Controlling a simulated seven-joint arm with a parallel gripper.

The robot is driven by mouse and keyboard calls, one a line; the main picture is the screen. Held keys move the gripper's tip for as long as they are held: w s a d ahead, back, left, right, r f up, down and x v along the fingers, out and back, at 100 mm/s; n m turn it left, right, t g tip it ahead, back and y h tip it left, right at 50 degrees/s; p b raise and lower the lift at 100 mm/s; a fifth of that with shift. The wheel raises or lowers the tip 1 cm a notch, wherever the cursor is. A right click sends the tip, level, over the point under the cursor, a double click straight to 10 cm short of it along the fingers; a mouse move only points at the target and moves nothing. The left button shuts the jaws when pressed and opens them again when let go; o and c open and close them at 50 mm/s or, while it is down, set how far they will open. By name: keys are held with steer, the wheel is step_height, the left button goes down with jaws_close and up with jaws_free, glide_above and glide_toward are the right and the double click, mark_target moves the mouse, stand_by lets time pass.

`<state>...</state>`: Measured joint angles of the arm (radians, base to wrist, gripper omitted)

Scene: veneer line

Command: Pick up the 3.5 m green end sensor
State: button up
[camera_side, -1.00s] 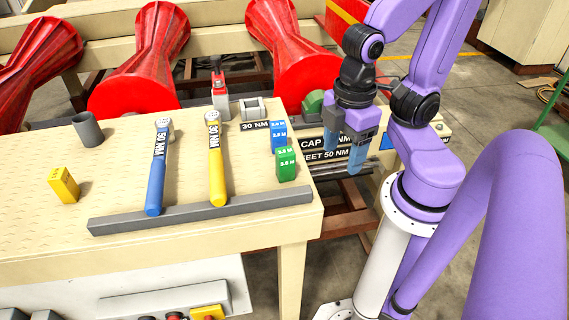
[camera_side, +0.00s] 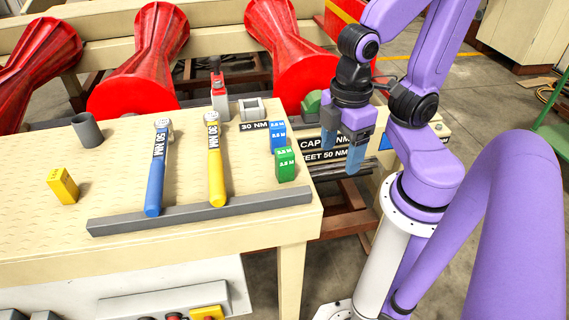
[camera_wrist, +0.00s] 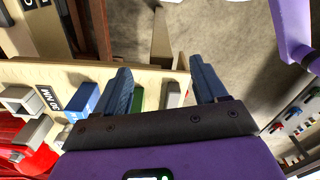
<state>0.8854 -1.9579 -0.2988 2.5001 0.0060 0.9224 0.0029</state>
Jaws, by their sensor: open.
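The green end sensor (camera_side: 285,164) is a small upright block with white lettering, too small to read surely, at the table's right edge. A blue sensor block (camera_side: 278,136) stands just behind it. In the wrist view, part of the green sensor (camera_wrist: 138,98) shows beside the left finger, which partly hides it, and the blue block (camera_wrist: 84,101) lies further left. My gripper (camera_side: 343,152) is open and empty, pointing down to the right of the green sensor, apart from it. Its two blue fingers also show spread in the wrist view (camera_wrist: 160,67).
A grey rail (camera_side: 200,213) runs along the table's front edge. A blue torque wrench (camera_side: 156,180) and a yellow one (camera_side: 214,170) lean on it. A yellow block (camera_side: 63,186) and grey cup (camera_side: 88,130) stand at left. Red rollers (camera_side: 135,80) lie behind the table.

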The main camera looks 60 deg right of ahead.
steer(key=w+d+m+g, duration=0.2)
steer(key=w+d+m, duration=0.1)
steer(key=w+m, duration=0.25)
steer(key=m+t+y, duration=0.6)
steer(key=m+y, duration=0.7)
steer(key=m, duration=1.5)
glide_toward(285, 152)
steer(key=x, duration=1)
steer(key=shift+f, duration=0.45)
steer(key=c, duration=1.3)
